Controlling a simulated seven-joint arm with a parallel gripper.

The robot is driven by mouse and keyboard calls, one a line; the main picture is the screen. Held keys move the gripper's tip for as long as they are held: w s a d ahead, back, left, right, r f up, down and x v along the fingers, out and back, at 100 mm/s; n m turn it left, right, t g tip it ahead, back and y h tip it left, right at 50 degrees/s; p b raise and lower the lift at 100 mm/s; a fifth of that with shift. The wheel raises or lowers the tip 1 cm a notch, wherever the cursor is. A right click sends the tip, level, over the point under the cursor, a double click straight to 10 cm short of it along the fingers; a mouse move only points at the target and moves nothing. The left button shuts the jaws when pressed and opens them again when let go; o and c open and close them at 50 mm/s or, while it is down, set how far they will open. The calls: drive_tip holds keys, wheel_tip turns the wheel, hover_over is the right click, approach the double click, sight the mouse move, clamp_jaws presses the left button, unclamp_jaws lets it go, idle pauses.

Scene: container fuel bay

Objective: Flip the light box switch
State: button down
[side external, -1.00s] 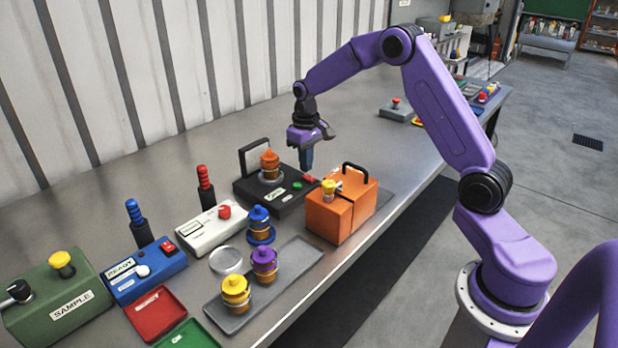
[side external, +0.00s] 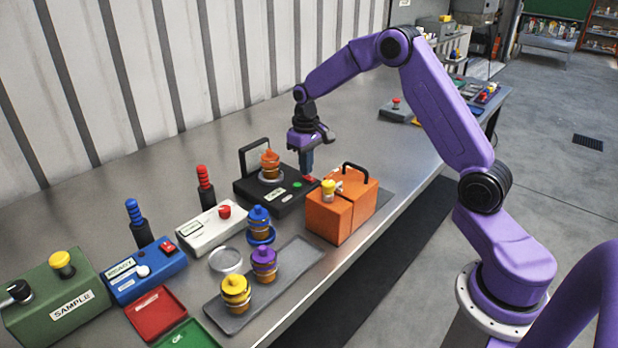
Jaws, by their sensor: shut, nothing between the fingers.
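The light box (side external: 246,196) is a black box with an upright framed panel (side external: 258,158) at its back, a green button (side external: 297,184) and a red rocker switch (side external: 310,180) at its right end. An orange-topped jar (side external: 270,165) stands on the box. My gripper (side external: 307,170) is shut and empty, pointing down at the red switch. Its fingertips are at or just above the switch; I cannot tell whether they touch. They partly cover the switch, so its position is unclear.
A white box (side external: 205,234), blue-topped jar (side external: 259,222) and grey tray (side external: 290,262) lie to the left. The bench behind is clear.

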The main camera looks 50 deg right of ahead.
drive_tip(key=shift+f, duration=0.45)
idle(0.3)
drive_tip(key=shift+r, duration=3.55)
